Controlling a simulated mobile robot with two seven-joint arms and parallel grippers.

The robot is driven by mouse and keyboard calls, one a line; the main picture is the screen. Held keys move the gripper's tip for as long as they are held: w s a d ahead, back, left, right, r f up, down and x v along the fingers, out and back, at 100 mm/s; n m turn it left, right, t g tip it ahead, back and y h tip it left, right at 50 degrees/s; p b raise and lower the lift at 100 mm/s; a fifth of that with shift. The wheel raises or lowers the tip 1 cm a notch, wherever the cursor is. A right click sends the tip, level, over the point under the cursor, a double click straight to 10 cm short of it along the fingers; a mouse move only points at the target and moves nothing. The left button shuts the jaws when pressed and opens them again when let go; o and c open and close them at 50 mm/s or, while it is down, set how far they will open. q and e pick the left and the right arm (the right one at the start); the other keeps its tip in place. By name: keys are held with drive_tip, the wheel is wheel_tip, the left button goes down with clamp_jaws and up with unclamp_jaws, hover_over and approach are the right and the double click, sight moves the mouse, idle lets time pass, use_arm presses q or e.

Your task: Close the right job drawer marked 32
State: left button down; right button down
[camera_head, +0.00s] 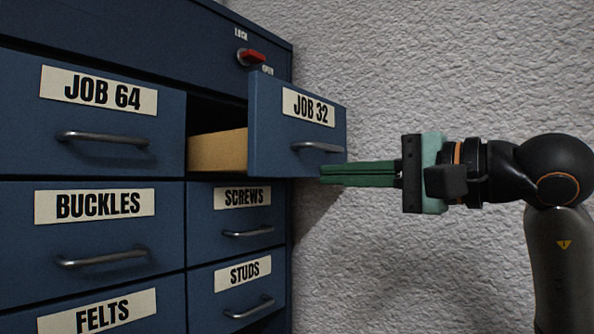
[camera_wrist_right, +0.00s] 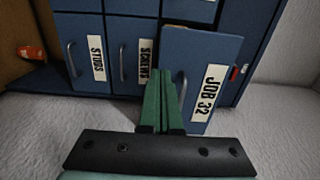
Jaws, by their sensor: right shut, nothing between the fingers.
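The drawer marked JOB 32 (camera_head: 268,140) stands pulled out of the blue cabinet at the upper right, with its light wooden side (camera_head: 217,151) showing. Its front also shows in the right wrist view (camera_wrist_right: 205,62). A grey bar handle (camera_head: 318,147) is on its front. My right gripper (camera_head: 322,174) is shut and empty, its green fingers pointing left at the lower right part of the drawer front, near the handle. In the right wrist view the fingers (camera_wrist_right: 164,84) lie beside the handle. I cannot tell whether they touch the front. My left gripper is not in view.
The drawers marked JOB 64 (camera_head: 100,140), BUCKLES (camera_head: 110,232), SCREWS (camera_head: 237,215) and STUDS (camera_head: 235,285) are shut. A red lock lever (camera_head: 251,57) sits above JOB 32.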

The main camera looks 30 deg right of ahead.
sight(280, 175)
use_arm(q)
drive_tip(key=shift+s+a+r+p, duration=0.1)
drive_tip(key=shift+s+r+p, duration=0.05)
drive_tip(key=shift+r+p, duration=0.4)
use_arm(e)
drive_tip(key=x, duration=0.6)
drive_tip(key=shift+w+a, duration=0.15)
drive_tip(key=shift+w, duration=0.25)
